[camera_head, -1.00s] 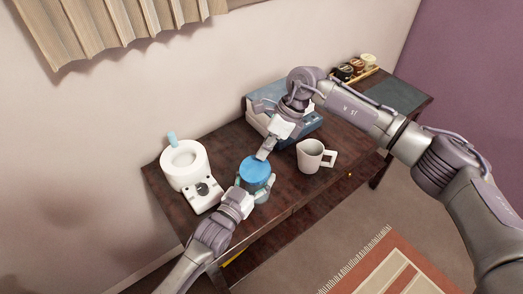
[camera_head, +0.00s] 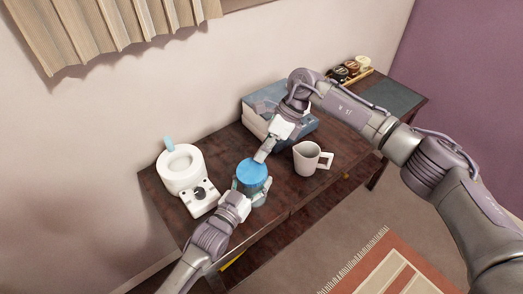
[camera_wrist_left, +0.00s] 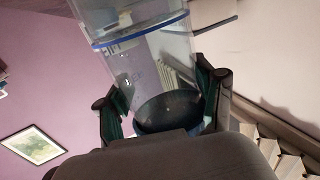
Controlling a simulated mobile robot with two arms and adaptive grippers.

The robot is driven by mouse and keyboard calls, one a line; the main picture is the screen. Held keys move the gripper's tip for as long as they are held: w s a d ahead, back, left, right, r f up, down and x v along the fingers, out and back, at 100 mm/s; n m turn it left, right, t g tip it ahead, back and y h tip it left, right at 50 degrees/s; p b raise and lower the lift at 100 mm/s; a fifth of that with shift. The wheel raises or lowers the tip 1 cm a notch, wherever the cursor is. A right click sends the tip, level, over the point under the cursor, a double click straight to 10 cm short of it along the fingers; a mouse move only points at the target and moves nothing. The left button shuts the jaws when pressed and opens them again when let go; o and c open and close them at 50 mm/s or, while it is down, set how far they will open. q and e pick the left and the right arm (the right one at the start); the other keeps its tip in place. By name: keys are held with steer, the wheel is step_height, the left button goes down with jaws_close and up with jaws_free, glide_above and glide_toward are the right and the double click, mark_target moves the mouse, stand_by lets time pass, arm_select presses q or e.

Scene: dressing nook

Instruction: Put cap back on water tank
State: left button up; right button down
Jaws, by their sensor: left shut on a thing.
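The water tank (camera_head: 254,193) is a clear bluish cylinder standing upright near the table's front edge, left of the white jug. A blue round cap (camera_head: 251,171) covers its top in the head view; I cannot tell whether it is seated. My left gripper (camera_head: 254,188) is shut around the tank's side from the lower left. In the left wrist view its fingers (camera_wrist_left: 163,95) flank the clear tank wall (camera_wrist_left: 150,65), with a blue band and a dark round end showing. My right gripper (camera_head: 263,157) has its tip at the cap's far edge; its fingers are too small to read.
A white machine (camera_head: 182,168) with a round opening and a dial stands at the left. A white jug (camera_head: 306,158) is close right of the tank. A blue-grey box (camera_head: 257,124) stands behind the right gripper. A tray of jars (camera_head: 350,72) is at the far right.

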steer(key=shift+w+d+f+g+y, duration=0.2)
steer(key=shift+f+g+y, duration=0.1)
steer(key=shift+f+g, duration=0.2)
